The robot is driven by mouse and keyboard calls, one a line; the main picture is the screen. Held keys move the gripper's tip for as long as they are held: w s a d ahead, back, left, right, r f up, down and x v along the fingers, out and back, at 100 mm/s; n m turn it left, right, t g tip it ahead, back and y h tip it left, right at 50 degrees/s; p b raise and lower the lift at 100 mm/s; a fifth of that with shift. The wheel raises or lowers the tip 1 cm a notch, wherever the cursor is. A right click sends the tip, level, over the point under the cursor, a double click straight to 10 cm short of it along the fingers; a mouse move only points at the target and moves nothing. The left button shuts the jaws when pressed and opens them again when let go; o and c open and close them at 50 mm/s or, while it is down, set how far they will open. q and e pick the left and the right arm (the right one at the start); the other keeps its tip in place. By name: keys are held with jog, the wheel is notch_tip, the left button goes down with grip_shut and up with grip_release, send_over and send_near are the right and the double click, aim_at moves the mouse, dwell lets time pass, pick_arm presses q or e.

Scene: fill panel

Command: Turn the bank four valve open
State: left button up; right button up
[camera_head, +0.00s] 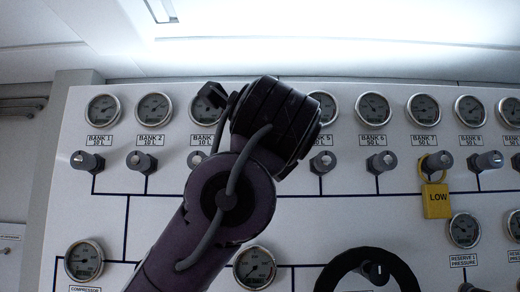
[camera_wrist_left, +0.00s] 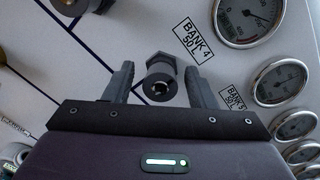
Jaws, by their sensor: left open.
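The bank four valve (camera_wrist_left: 161,80) is a dark grey knob on the pale panel (camera_wrist_left: 115,30), just beside the label reading BANK 4 (camera_wrist_left: 193,38) in the left wrist view. My left gripper (camera_wrist_left: 158,88) is open, with one finger on each side of this knob and visible gaps between. Whether the fingertips reach past the knob's front is hard to tell. In the head view my own left arm covers the bank four valve, its gauge and the gripper fingers. My right gripper is in neither view.
A large black handwheel (camera_head: 400,272) is at lower right. Gauges (camera_head: 373,108) line the top.

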pick_arm(q)
jog(key=shift+c, duration=1.6)
jog(key=c, duration=0.6)
jog(key=shift+c, duration=0.2)
